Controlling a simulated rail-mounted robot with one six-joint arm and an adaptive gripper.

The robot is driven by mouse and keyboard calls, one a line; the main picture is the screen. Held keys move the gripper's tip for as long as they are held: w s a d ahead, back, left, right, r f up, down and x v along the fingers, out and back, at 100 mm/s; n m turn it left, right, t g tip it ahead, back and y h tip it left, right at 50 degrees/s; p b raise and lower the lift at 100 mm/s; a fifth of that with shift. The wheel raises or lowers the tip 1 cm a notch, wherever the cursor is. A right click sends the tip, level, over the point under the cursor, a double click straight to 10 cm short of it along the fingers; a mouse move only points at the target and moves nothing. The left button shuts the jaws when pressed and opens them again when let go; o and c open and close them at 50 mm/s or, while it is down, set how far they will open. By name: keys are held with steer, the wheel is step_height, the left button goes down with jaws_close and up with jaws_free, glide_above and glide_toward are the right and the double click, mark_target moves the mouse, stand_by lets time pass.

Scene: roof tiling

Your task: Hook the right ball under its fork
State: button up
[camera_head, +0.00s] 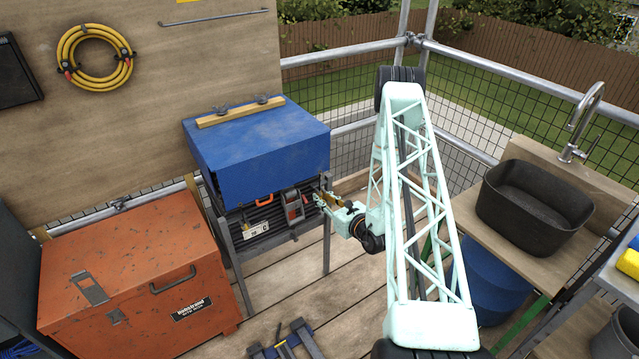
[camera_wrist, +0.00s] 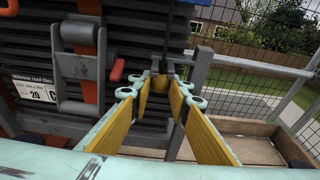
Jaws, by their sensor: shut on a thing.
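My gripper (camera_head: 322,199) is at the right front corner of the covered tile rack, below the edge of the blue cover (camera_head: 262,150). In the wrist view its yellow-padded fingers (camera_wrist: 161,86) close at their tips on a small ochre ball (camera_wrist: 160,82). Grey metal prongs (camera_wrist: 170,62), which look like the fork, stand just behind and above the ball. I cannot tell whether the ball touches them or sits under them. In the head view the ball is too small to make out clearly.
A large grey latch (camera_wrist: 82,65) is on the rack front left of my fingers; it also shows in the head view (camera_head: 293,205). A grey rack post (camera_wrist: 198,80) stands close right. An orange chest (camera_head: 135,280) and a black basin (camera_head: 535,195) flank the rack.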

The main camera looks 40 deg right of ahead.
steer(key=shift+r, duration=0.35)
steer(key=shift+f, duration=0.35)
steer(key=o, duration=0.8)
steer(key=shift+o, duration=0.8)
steer(key=o, duration=0.3)
steer(key=shift+s, duration=0.1)
steer(key=shift+s+a+f+b, duration=0.1)
steer(key=shift+s+f, duration=0.05)
steer(key=shift+s, duration=1)
steer(key=shift+s+a+f+b, duration=0.1)
steer(key=shift+s+a+b, duration=0.05)
steer(key=shift+s, duration=0.95)
steer(key=shift+s+a+f+b, duration=0.1)
steer(key=shift+s+f, duration=0.05)
steer(key=shift+s, duration=1)
